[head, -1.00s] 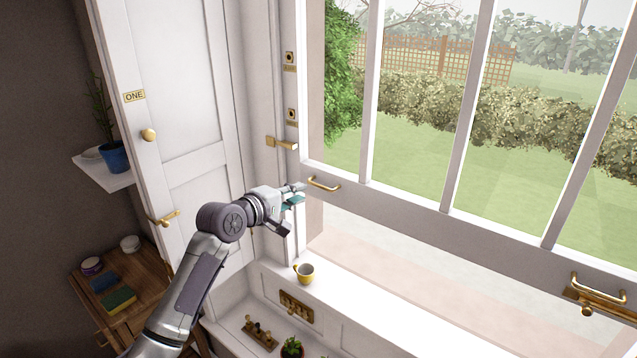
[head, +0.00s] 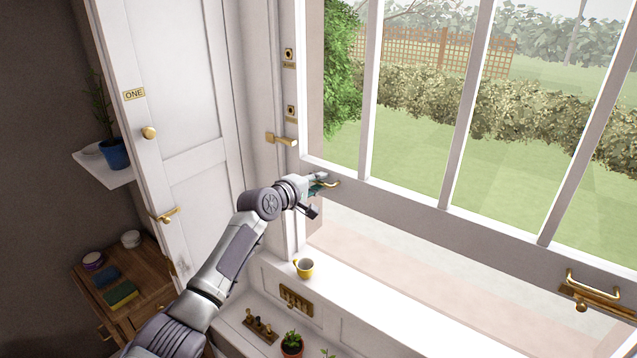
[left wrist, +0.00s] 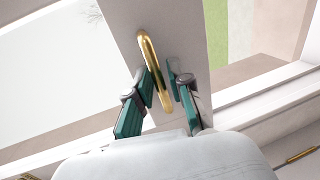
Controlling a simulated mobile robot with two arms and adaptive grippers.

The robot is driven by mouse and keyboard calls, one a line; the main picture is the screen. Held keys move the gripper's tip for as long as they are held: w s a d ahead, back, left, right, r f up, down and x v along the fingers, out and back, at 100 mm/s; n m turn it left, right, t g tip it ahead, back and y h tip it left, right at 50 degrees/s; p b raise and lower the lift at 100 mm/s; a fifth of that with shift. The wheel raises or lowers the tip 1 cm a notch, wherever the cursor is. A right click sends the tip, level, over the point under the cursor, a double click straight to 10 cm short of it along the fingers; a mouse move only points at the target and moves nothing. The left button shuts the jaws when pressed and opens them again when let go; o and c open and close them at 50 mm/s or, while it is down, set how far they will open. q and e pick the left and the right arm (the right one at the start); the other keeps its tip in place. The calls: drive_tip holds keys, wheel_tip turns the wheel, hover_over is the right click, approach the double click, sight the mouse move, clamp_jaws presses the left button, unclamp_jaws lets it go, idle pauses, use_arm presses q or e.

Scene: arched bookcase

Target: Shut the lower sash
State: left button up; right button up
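The lower sash (head: 405,205) is a white window frame with several panes. It is raised, with an open gap between its bottom rail and the sill. A brass handle (head: 331,184) sits at the left of its bottom rail, and another brass handle (head: 594,284) at the right. My left gripper (head: 318,190) is at the left handle. In the left wrist view the left handle (left wrist: 152,68) runs between the two teal-padded fingers of the left gripper (left wrist: 158,90), which stand apart with visible room around the bar. My right gripper is not in view.
A brass latch (head: 282,140) juts from the left frame. A white shutter (head: 185,110) stands at left.

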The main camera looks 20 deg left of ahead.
use_arm(q)
clamp_jaws()
